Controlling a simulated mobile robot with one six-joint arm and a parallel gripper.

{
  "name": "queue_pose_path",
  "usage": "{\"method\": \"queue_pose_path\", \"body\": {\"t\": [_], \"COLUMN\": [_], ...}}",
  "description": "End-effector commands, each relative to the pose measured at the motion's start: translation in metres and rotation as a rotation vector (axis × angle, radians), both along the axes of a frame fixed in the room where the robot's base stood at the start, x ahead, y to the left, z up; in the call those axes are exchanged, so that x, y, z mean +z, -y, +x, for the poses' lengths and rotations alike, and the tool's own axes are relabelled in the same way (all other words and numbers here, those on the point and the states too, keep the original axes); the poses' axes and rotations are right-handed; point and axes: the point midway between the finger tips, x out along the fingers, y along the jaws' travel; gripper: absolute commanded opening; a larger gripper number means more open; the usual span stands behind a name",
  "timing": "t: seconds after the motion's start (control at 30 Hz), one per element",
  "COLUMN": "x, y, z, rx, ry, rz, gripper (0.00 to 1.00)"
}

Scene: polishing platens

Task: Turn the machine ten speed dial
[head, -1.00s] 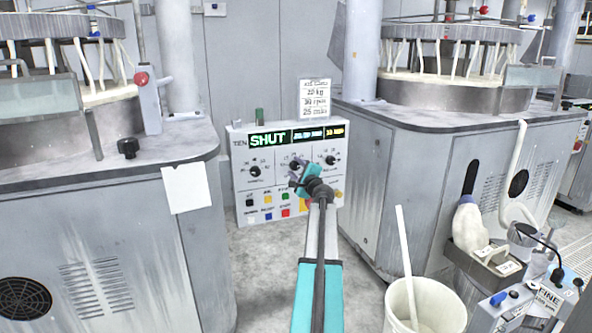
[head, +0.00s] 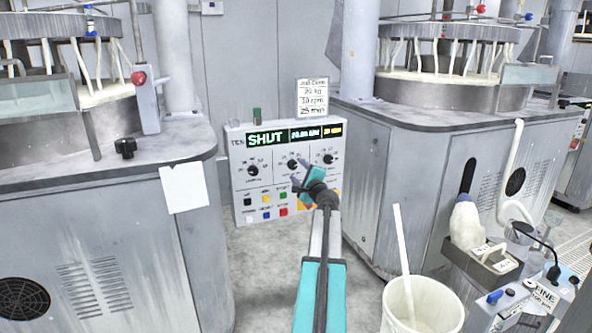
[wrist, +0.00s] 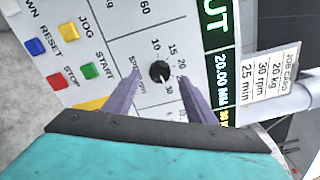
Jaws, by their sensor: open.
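The machine ten control panel (head: 240,190) is a white box with a lit display reading SHUT and three black dials in a row. The middle dial (head: 292,164) has my gripper (head: 297,173) in front of it. In the wrist view this black dial (wrist: 160,71), with small lettering that seems to read speed rpm, lies between the two purple fingertips of my gripper (wrist: 158,76). The jaws are open, one finger on each side of the dial with gaps. Whether the tips touch the panel face I cannot tell.
Coloured buttons, including a green start button (wrist: 89,71) and a red stop button (wrist: 57,81), lie beside the dial. A job card (head: 312,97) stands above the panel. Machines flank it left (head: 100,160) and right (head: 400,140). A white bucket (head: 440,312) stands front right.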

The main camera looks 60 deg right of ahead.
Motion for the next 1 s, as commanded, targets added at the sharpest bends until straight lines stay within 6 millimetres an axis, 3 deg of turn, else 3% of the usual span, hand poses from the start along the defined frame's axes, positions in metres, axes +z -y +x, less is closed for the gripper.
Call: {"method": "queue_pose_path", "body": {"t": [0.7, 1.0], "x": [0.001, 0.0], "y": [-0.047, -0.057], "z": [-0.06, -0.074], "rx": [0.0, 0.002], "ry": [0.001, 0.001], "rz": [0.001, 0.0], "gripper": [0.51, 0.51]}}
